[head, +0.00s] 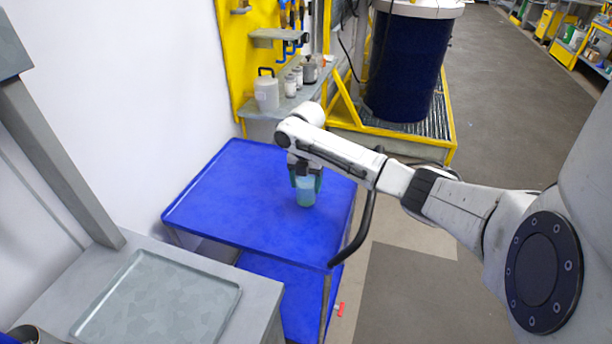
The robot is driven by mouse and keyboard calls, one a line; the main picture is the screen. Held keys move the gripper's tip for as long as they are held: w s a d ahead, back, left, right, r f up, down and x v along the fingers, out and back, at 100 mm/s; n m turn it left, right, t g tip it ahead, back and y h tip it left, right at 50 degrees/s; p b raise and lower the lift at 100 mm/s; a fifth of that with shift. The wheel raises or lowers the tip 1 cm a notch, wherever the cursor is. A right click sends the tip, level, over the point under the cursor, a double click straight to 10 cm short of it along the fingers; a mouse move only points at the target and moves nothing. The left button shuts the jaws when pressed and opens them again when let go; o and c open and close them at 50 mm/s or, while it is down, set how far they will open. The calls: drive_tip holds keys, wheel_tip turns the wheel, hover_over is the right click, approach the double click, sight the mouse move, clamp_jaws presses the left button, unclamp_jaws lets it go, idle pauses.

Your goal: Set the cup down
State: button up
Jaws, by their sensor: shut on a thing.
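The cup (306,196) is a small light-blue, see-through vessel. It is upright at the right part of the blue cart's top shelf (230,205). My gripper (305,180) points down from above, and its dark fingers are shut on the cup's upper part. The fingers hide the cup's rim. I cannot tell whether the cup's base touches the shelf or hangs just above it.
The rest of the blue top is bare. A grey tray (160,300) lies on a counter in front. A wall shelf behind holds a white jug (266,92) and small bottles (291,82). A dark blue drum (408,65) stands on a yellow-framed grate.

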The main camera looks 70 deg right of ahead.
drive_tip(key=shift+f, duration=0.15)
drive_tip(key=o, duration=1.2)
wheel_tip(320, 180, up, 12)
drive_tip(key=b, duration=0.1)
idle(0.4)
